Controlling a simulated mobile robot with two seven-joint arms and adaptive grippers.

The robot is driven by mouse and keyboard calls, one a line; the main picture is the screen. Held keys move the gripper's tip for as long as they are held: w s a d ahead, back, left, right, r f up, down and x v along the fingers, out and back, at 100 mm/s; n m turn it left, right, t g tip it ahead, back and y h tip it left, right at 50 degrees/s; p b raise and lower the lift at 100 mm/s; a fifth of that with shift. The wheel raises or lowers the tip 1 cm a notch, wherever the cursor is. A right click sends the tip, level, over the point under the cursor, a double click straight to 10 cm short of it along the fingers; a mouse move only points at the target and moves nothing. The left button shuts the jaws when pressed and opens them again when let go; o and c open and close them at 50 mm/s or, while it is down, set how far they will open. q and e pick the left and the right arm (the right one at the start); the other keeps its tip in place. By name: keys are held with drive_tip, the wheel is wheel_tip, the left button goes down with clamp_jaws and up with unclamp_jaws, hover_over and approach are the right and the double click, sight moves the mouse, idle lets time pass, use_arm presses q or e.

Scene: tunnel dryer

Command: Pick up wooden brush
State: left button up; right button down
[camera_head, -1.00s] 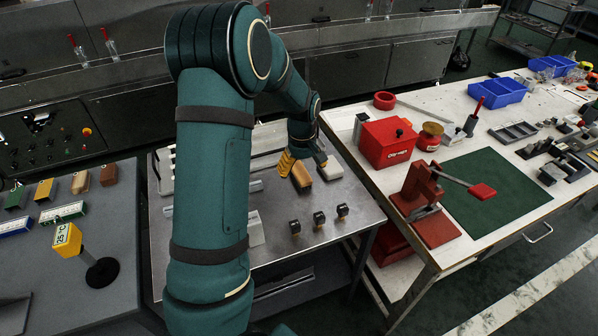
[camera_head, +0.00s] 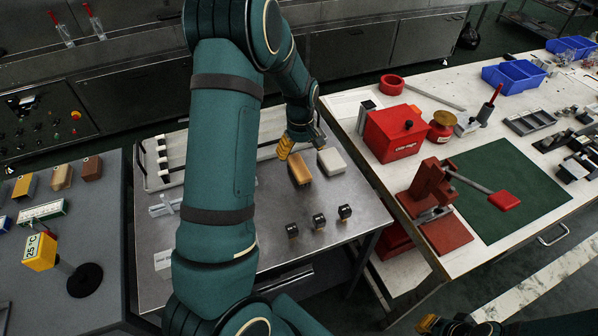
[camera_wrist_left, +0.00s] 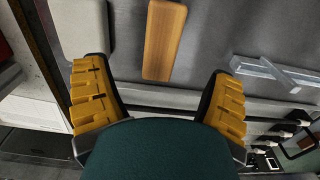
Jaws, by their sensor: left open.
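The wooden brush (camera_head: 299,169) lies on the steel table, with its smooth wooden top facing up. In the left wrist view, the brush (camera_wrist_left: 164,40) lies beyond the fingertips, in line with the gap between them. My left gripper (camera_head: 301,143) is open and empty, above the table on the far side of the brush. Its two yellow-padded fingers are spread wide in the left wrist view (camera_wrist_left: 160,82). The yellow fingertip of my right gripper (camera_head: 428,323) shows at the bottom edge; the rest is dark or cut off.
A pale block (camera_head: 331,162) lies just right of the brush; three black-knobbed pieces (camera_head: 319,221) stand nearer the front. A metal cross-shaped piece (camera_wrist_left: 279,75) lies to the other side. A white bench with a red box (camera_head: 393,134) stands to the right. Bare steel surrounds the brush's near side.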

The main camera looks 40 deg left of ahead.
sight(299, 166)
use_arm(q)
drive_tip(key=f, duration=0.2)
drive_tip(key=f+b, duration=0.1)
drive_tip(key=f, duration=0.2)
drive_tip(key=f+b, duration=0.1)
drive_tip(key=f, duration=0.1)
drive_tip(key=shift+a+f, duration=0.2)
drive_tip(key=shift+a, duration=0.05)
drive_tip(key=shift+r, duration=0.1)
drive_tip(key=c, duration=1.3)
